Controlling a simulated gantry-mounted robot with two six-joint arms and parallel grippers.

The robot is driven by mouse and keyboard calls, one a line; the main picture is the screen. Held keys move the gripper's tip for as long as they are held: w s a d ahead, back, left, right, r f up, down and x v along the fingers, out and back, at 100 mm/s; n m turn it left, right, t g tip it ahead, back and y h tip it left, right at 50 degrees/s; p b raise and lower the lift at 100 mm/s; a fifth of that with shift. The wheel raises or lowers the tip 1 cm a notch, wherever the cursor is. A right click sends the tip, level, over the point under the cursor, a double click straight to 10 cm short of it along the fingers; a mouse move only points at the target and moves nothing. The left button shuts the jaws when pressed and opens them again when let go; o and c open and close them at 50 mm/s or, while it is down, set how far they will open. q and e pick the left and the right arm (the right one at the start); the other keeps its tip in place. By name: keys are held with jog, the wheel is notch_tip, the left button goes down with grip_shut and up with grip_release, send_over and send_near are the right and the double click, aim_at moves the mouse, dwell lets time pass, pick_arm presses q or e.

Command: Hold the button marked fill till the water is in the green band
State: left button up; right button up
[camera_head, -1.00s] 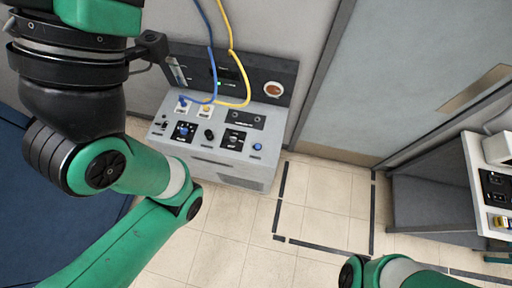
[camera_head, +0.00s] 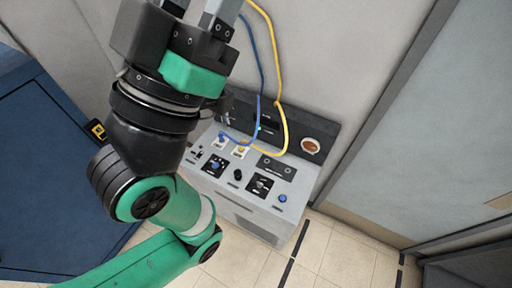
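A grey console (camera_head: 247,205) stands against the wall with a sloped control panel. A blue button (camera_head: 282,198) sits at the panel's right end, and a blue knob (camera_head: 214,166) is on a black plate at the left. The labels are too small to read, so I cannot tell which control is marked fill. No water level or green band can be made out; my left arm covers the console's upper left. My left gripper (camera_head: 197,12) is at the top edge, above and left of the panel. Its fingers are apart with nothing visible between them, tips cut off.
A blue cable (camera_head: 256,68) and a yellow cable (camera_head: 280,85) hang down to the panel's sockets. A round brown-faced dial (camera_head: 310,146) is on the black back panel. A blue surface (camera_head: 50,180) lies at left.

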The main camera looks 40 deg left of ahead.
pick_arm(q)
jog(key=shift+c, duration=0.2)
grip_shut()
dwell(1.6)
